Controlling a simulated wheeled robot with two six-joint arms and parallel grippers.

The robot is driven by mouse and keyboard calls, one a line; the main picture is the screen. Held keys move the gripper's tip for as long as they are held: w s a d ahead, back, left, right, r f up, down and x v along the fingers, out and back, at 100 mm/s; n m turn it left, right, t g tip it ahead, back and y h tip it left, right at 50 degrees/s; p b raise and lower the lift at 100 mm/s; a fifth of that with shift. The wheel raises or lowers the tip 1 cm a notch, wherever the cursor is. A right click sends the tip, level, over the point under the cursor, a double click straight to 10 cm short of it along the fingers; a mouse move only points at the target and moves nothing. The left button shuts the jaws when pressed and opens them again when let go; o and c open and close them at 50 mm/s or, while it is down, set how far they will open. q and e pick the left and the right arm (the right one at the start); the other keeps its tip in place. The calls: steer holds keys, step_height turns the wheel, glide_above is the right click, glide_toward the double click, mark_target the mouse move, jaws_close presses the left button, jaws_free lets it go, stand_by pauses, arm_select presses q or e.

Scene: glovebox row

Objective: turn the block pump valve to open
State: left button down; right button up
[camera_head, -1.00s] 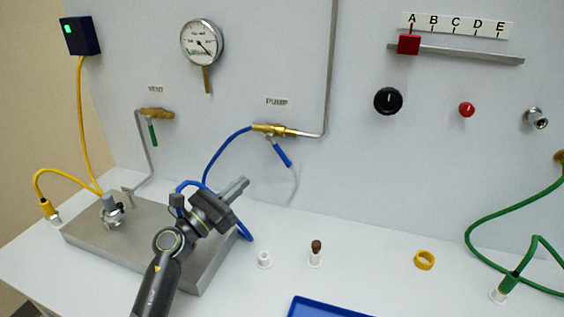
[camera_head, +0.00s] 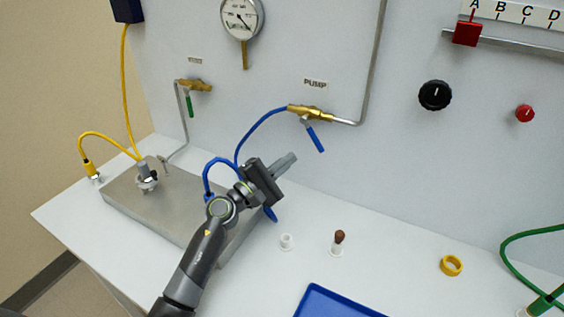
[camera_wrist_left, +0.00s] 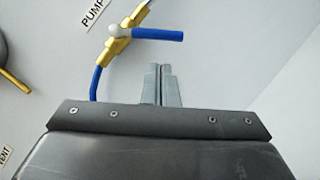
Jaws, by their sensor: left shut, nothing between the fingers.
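The pump valve (camera_head: 310,112) is a brass body on the wall panel under the PUMP label (camera_head: 315,83). Its blue lever (camera_head: 315,139) slants down and to the right, across the line of the brass body. The valve also shows in the left wrist view (camera_wrist_left: 119,43), with its blue lever (camera_wrist_left: 160,35) pointing right from a white pivot. My left gripper (camera_head: 289,159) is shut and empty, below and left of the lever tip in the head view. In the left wrist view its fingertips (camera_wrist_left: 159,68) are just below the lever, with a visible gap. My right gripper is not in view.
A blue hose (camera_head: 258,132) runs from the valve to the metal block (camera_head: 145,208) beneath my left arm. The vent valve (camera_head: 193,86) with a green lever is left. A white cup (camera_head: 287,242), a brown-topped vial (camera_head: 339,240) and a blue tray (camera_head: 335,303) are in front.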

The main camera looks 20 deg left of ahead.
mark_target(312, 135)
arm_select(q)
steer(key=p+x, duration=0.1)
steer(key=x, duration=0.5)
steer(key=shift+d+n+b, duration=0.15)
steer(key=shift+n+b, duration=0.15)
steer(key=shift+s+d+n+t, duration=0.1)
steer(key=shift+d+n+t, duration=0.1)
steer(key=shift+n+t, duration=0.2)
steer(key=shift+d+n+b, duration=0.15)
steer(key=shift+n+b, duration=0.15)
steer(key=shift+b, duration=0.1)
steer(key=shift+s+d+r+n+t+y+b, duration=0.15)
steer(key=shift+d+r+n+t+y, duration=0.5)
steer(key=shift+n, duration=0.6)
steer(key=shift+s+d+r+n+t+y+b, duration=0.15)
steer(key=shift+d+r+n+t+y, duration=0.25)
steer(key=shift+d+r+n, duration=0.55)
steer(key=shift+s+d+r+n+t+y, duration=0.15)
steer(key=shift+d+r+n+t+y, duration=0.3)
steer(key=shift+n, duration=1.05)
